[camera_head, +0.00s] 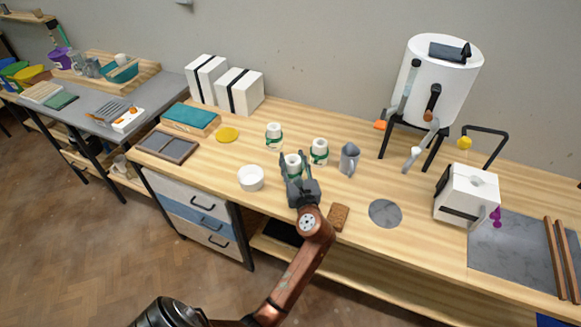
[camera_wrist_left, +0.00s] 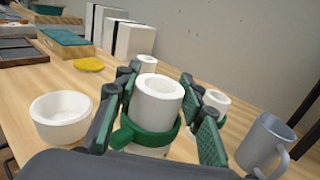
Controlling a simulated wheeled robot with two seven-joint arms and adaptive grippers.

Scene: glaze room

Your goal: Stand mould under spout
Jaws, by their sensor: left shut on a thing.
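Three white cylindrical moulds with green bands show in the head view. The nearest mould (camera_head: 293,161) is between the fingers of my left gripper (camera_head: 295,180). In the left wrist view this mould (camera_wrist_left: 157,98) stands upright with an open hole in its top, and my left gripper (camera_wrist_left: 163,118) is shut on it. I cannot tell whether its base touches the table. The other two moulds (camera_head: 274,135) (camera_head: 320,151) stand behind it. My right gripper is not in view.
A white bowl (camera_head: 250,178) stands left of the held mould, a grey jug (camera_head: 349,158) to its right. A brown sponge (camera_head: 339,217) and a grey disc (camera_head: 385,213) lie near the front edge. A white box device (camera_head: 466,196) stands further right.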

